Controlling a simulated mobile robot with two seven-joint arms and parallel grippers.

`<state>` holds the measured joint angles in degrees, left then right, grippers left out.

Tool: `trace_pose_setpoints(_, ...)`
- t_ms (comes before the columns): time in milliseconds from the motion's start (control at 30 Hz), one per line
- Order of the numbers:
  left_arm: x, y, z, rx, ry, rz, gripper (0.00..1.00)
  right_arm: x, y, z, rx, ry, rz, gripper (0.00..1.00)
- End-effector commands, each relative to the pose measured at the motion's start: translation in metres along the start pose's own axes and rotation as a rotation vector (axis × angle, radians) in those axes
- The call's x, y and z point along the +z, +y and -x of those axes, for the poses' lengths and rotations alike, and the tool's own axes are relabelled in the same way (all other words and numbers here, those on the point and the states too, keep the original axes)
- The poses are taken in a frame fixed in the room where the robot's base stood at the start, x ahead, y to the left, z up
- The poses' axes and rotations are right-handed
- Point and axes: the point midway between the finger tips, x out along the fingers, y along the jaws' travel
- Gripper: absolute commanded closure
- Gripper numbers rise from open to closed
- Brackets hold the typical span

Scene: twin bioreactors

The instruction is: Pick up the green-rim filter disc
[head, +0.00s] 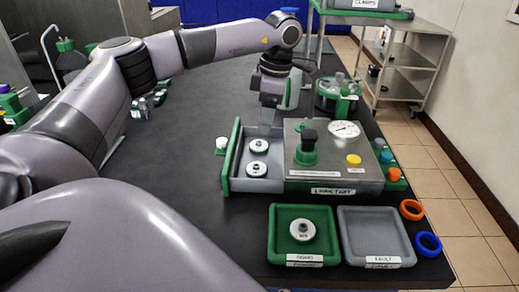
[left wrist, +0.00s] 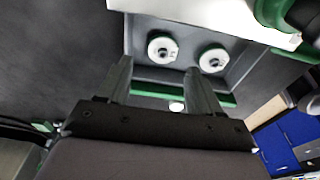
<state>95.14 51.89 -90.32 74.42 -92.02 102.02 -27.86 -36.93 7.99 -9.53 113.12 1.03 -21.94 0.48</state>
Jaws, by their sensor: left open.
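Two white filter discs with dark centres lie in the open grey drawer (head: 274,186) of the metal unit in the head view: a far disc (head: 259,146) and a near disc (head: 257,169). Both show in the left wrist view, as a left disc (left wrist: 162,48) and a right disc (left wrist: 212,59); green shows faintly at their rims. A third white disc (head: 302,231) lies in the green tray (head: 276,250). My left gripper (head: 266,128) is above the drawer's far end, its fingers (left wrist: 157,68) apart and empty, short of the discs. My right gripper is not seen.
The metal unit (head: 330,175) stands right of the drawer, with a dark-topped green knob (head: 306,150). A grey tray (head: 375,238) sits beside the green one. Orange (head: 411,210) and blue (head: 428,244) rings lie at the right edge.

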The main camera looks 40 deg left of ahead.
Motion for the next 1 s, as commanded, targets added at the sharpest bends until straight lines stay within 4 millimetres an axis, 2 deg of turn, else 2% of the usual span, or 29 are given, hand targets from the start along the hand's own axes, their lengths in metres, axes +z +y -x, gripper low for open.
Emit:
trace_pose_setpoints(433,-0.005,-0.004,-0.058,-0.002,0.002,0.0,0.35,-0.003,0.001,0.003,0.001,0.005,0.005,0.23)
trace_pose_setpoints(733,-0.005,-0.004,-0.065,-0.001,0.0,0.0,0.35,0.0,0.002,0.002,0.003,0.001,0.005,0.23)
trace_pose_setpoints(767,-0.005,-0.004,-0.065,-0.001,0.0,0.0,0.38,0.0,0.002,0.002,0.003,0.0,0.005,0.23)
trace_pose_setpoints(800,-0.005,-0.004,-0.064,-0.001,0.0,0.0,0.51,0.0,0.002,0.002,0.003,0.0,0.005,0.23)
trace_pose_setpoints(867,-0.005,-0.004,-0.064,-0.001,0.0,0.0,0.71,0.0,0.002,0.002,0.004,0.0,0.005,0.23)
trace_pose_setpoints(900,-0.005,-0.004,-0.064,-0.001,0.0,0.0,0.77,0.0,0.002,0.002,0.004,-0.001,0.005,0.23)
trace_pose_setpoints(1000,-0.005,-0.004,-0.064,-0.001,0.0,0.0,0.77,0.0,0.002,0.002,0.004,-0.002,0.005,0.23)
